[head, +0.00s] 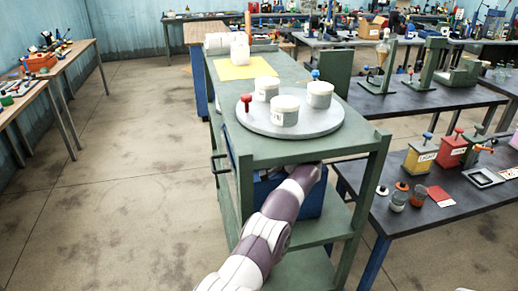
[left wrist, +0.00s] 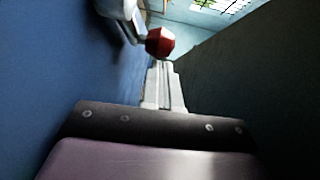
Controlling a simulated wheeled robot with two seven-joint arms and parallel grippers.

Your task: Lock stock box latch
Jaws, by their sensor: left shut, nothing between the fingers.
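The blue stock box (head: 313,204) sits on a shelf under the top of the green cart, partly hidden by my left arm. In the left wrist view its blue side (left wrist: 50,70) fills the left. A red faceted knob (left wrist: 160,41), joined to a pale metal part (left wrist: 122,12) on the blue side, appears to be the latch. My left gripper (left wrist: 164,72) is shut and empty, its fingertips just below the knob in the picture; I cannot tell whether they touch it. In the head view the gripper is hidden under the cart top. My right gripper is not in view.
The green cart (head: 262,151) has a low top and posts close around my arm. On it stands a round grey tray (head: 250,122) with white tubs (head: 284,111). A dark table (head: 440,225) with coloured containers is at right. The floor (head: 120,190) at left is clear.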

